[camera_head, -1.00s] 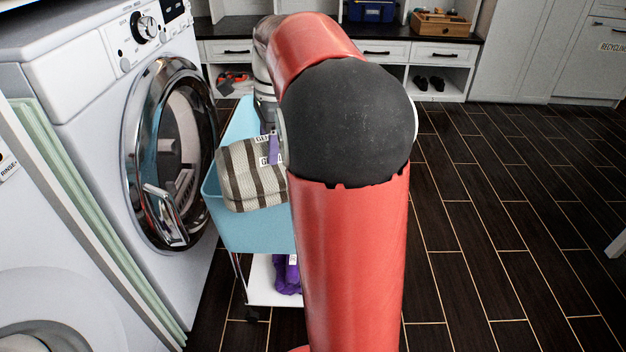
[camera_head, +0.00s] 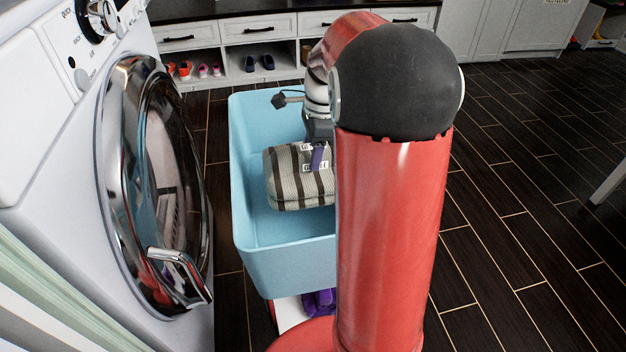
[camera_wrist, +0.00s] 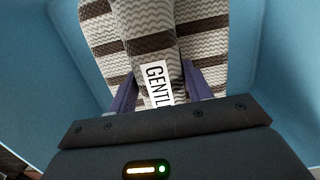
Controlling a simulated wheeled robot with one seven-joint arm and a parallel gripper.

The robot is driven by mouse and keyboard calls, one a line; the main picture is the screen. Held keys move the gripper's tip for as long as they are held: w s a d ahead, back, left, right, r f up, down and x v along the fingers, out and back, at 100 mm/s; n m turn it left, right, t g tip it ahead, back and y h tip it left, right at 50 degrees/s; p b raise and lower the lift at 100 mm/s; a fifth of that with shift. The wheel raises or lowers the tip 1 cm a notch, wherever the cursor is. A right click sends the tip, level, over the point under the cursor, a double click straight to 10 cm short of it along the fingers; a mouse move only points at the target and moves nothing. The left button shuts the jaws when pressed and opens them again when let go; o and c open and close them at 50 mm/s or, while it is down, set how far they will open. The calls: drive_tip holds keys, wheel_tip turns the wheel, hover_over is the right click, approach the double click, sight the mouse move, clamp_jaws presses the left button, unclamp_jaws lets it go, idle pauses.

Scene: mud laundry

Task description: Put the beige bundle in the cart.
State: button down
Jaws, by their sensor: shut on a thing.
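The beige bundle (camera_head: 292,182) is a rolled cloth with dark stripes and a white label. My gripper (camera_head: 319,158) is shut on it and holds it over the cart's blue tub (camera_head: 250,235). In the wrist view the bundle (camera_wrist: 205,35) sits between the two purple fingers of my gripper (camera_wrist: 160,90), with a label reading "GENTL" facing the camera. Blue tub walls (camera_wrist: 50,80) show on both sides of it. I cannot tell whether the bundle touches the tub floor. My arm hides the tub's right side.
A white washer with an open round door (camera_head: 155,190) stands close on the left of the cart. A purple cloth (camera_head: 318,302) lies on the cart's lower shelf. White drawers and shoe cubbies (camera_head: 270,62) line the back. The dark floor (camera_head: 520,220) on the right is clear.

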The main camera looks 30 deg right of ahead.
wheel_tip(320, 180, down, 9)
drive_tip(key=shift+r+b, duration=0.2)
drive_tip(key=shift+b, duration=0.15)
drive_tip(key=shift+f, duration=0.1)
drive_tip(key=c, duration=0.6)
unclamp_jaws()
drive_tip(key=r, duration=0.4)
drive_tip(key=d+r+p, duration=0.1)
drive_tip(key=r, duration=0.7)
drive_tip(key=shift+s+d+r, duration=0.1)
drive_tip(key=shift+s+d, duration=0.2)
